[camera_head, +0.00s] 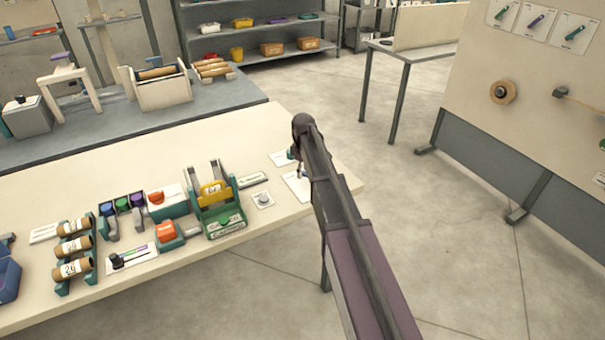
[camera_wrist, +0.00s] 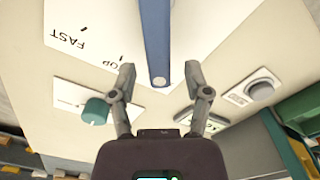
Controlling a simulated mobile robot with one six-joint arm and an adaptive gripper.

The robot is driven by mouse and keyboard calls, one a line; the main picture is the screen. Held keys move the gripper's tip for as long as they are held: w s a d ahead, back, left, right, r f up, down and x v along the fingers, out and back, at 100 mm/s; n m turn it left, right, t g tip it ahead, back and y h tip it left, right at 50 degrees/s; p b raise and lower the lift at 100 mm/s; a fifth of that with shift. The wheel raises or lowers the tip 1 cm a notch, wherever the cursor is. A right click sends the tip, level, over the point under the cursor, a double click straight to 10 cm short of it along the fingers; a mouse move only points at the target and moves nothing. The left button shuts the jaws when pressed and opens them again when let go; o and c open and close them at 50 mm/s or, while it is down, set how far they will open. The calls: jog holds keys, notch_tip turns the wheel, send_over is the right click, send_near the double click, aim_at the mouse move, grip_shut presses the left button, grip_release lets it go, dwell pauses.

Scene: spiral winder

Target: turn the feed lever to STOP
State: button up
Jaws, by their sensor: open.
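In the wrist view a blue lever (camera_wrist: 156,42) comes down from the top edge, its rounded end near the middle. My gripper (camera_wrist: 160,70) is open, with one finger on each side of the lever's end in the picture. Gaps show on both sides, and I cannot tell the depth between them. In the head view the white plate (camera_head: 295,186) lies near the table's right end. My arm hides most of the lever and gripper there.
A teal knob (camera_wrist: 97,109) and a grey knob (camera_wrist: 262,89) sit on either side of the gripper in the wrist view. In the head view a green rack (camera_head: 226,224) and several spools and controls fill the cream table (camera_head: 190,138) to the left. Open floor lies to the right.

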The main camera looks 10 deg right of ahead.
dwell(0.3)
grip_shut()
jog(key=shift+a, duration=0.1)
